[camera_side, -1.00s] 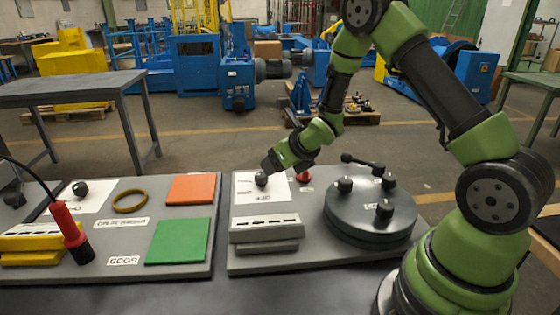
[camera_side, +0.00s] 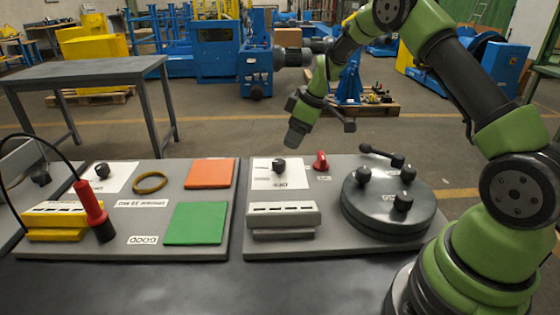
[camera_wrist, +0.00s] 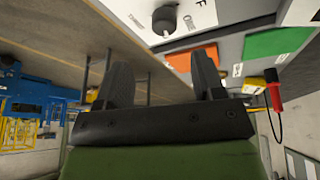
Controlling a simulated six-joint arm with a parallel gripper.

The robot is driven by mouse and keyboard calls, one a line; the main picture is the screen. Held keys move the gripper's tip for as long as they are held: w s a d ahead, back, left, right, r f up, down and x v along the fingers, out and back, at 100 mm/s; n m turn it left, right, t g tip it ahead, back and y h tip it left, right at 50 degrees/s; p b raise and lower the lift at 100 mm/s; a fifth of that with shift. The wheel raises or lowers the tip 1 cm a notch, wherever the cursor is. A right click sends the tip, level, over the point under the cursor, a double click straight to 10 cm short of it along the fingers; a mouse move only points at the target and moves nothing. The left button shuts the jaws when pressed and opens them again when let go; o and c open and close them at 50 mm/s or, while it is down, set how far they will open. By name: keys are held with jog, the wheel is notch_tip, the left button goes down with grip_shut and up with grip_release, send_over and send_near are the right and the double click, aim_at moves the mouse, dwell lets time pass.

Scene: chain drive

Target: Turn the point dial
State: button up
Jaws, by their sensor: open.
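The point dial is a black knob (camera_side: 279,165) on a white label plate (camera_side: 283,181) with printed lettering, at the back left of the right-hand grey board. The knob also shows in the wrist view (camera_wrist: 164,20), at the top, beyond my fingers. My gripper (camera_side: 296,135) hangs above the dial and a little to its right in the side view, apart from it. In the wrist view my gripper (camera_wrist: 162,63) has two dark fingers spread wide with nothing between them. The exact direction of the knob's pointer is too small to tell.
A red switch (camera_side: 321,160) stands right of the dial. A dark round drum (camera_side: 390,215) with several knobs and a lever is farther right. A grey block (camera_side: 284,214) sits in front. The left board holds orange (camera_side: 211,173) and green (camera_side: 196,223) pads and a red-handled probe (camera_side: 92,205).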

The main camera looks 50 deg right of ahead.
aim_at(280, 161)
jog(key=shift+m+y, duration=0.3)
jog(key=shift+m, duration=0.2)
jog(key=x, duration=0.9)
jog(key=shift+w+a+f, duration=0.15)
jog(key=shift+w+f, duration=0.1)
jog(key=c, duration=0.9)
